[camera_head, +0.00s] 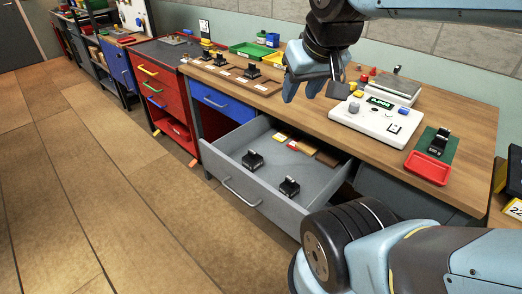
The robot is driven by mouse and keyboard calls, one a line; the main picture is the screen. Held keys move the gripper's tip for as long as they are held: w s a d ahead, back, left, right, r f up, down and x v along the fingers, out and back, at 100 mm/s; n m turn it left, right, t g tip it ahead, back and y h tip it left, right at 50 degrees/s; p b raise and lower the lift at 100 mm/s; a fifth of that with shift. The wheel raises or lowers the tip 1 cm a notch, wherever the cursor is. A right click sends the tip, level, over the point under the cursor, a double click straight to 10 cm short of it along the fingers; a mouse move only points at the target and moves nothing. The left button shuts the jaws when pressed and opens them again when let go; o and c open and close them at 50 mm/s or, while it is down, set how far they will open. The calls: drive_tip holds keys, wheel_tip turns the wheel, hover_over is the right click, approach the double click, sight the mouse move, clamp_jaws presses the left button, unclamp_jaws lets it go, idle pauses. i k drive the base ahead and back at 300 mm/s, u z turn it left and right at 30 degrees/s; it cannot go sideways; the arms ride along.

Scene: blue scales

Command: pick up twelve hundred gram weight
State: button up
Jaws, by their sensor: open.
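Several black weights with knob handles are in view, and their labels are too small to read surely, so I cannot tell which is twelve hundred grams. One weight (253,160) and another weight (290,188) stand in the open grey drawer (238,188). A further weight (437,143) stands on a green mat at the bench's right. Others, such as this weight (252,71), stand on wooden boards at the back left. My gripper (303,95) is open and empty, above the bench left of the scale, apart from the weights.
A white scale (370,122) with a green display stands on the wooden bench (300,115). A red tray (428,168) lies near the bench's front right edge. Green (248,50) and yellow trays are at the back. My arm covers the lower right; the floor at left is clear.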

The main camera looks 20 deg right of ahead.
sight(252, 161)
drive_tip(key=z, duration=1.35)
drive_tip(key=k, duration=2)
drive_tip(key=u, duration=1.1)
drive_tip(key=i, duration=1.7)
drive_tip(key=z, duration=0.1)
